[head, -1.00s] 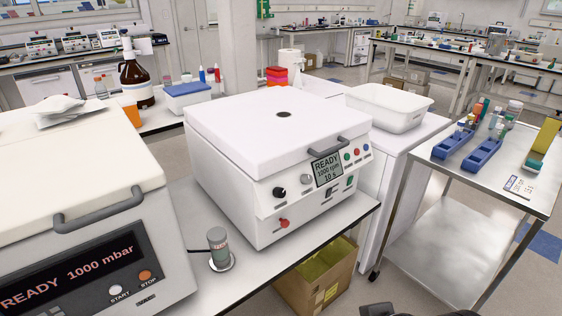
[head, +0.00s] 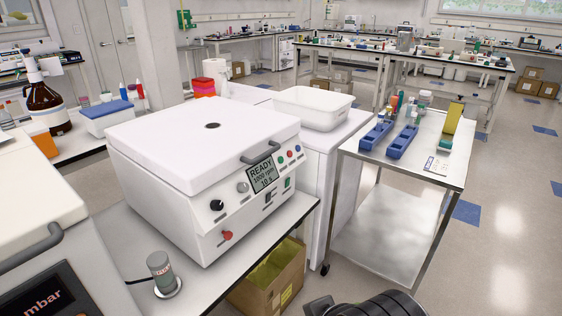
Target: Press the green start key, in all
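A white boxy centrifuge (head: 200,150) with a closed lid stands on the bench in the middle-left of the head view. Its display (head: 263,174) reads READY, 1000 rpm, 10 s. A small round green key (head: 282,161) sits right of the display, beside a red key (head: 290,154). A green rocker-like switch (head: 287,183) is lower on the same panel. A black knob (head: 217,205), a grey knob (head: 242,187) and a red knob (head: 227,235) are on the front. My gripper is not in view; only a dark part of my arm shows at the bottom edge.
A cream-lidded device (head: 35,200) is cut off at left. A small grey-green cylinder (head: 160,268) stands on the bench's front. A cardboard box (head: 270,285) sits below. A steel cart (head: 365,175) with blue racks stands right. Open floor lies at far right.

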